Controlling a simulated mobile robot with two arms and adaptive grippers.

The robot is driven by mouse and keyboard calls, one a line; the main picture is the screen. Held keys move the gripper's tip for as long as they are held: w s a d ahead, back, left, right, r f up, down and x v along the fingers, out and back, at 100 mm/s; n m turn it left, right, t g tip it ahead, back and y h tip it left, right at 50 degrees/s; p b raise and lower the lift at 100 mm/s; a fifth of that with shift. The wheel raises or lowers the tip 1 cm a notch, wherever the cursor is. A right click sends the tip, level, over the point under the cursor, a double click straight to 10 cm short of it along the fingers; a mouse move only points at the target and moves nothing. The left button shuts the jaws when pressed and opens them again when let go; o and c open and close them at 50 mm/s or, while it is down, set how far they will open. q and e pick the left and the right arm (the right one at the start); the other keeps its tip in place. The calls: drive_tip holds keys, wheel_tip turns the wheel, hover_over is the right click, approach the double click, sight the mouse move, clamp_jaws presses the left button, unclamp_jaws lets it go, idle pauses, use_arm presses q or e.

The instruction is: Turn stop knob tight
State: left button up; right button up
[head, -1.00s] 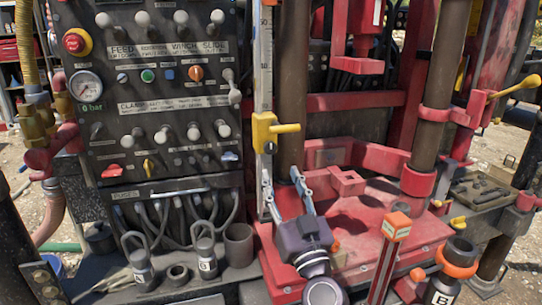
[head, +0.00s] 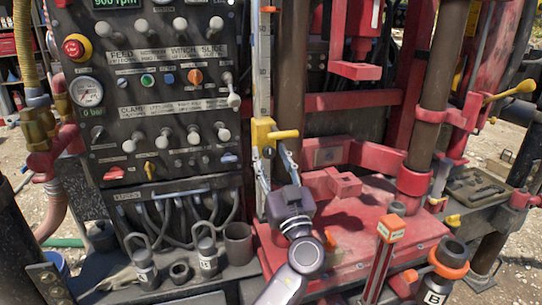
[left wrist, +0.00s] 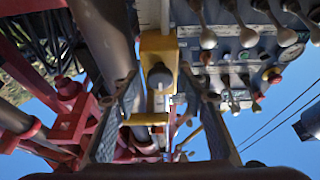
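A yellow stop bracket (head: 262,133) with a handle to the right sits on the upright scale rail. A small round grey knob (head: 268,151) is on its lower front. In the left wrist view the stop (left wrist: 157,46) is straight ahead, with the grey knob (left wrist: 160,75) facing the camera. My left gripper (head: 273,155) comes up from below, just under the stop. Its two fingers are apart, one to each side of the knob's line in the left wrist view (left wrist: 160,92). It holds nothing; I cannot tell whether a fingertip touches the stop. My right gripper is not in view.
A black control panel (head: 160,105) with several levers stands left of the rail. A dark vertical post (head: 292,90) is close on the right. Hoses hang under the panel.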

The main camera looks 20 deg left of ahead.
use_arm(q)
clamp_jaws()
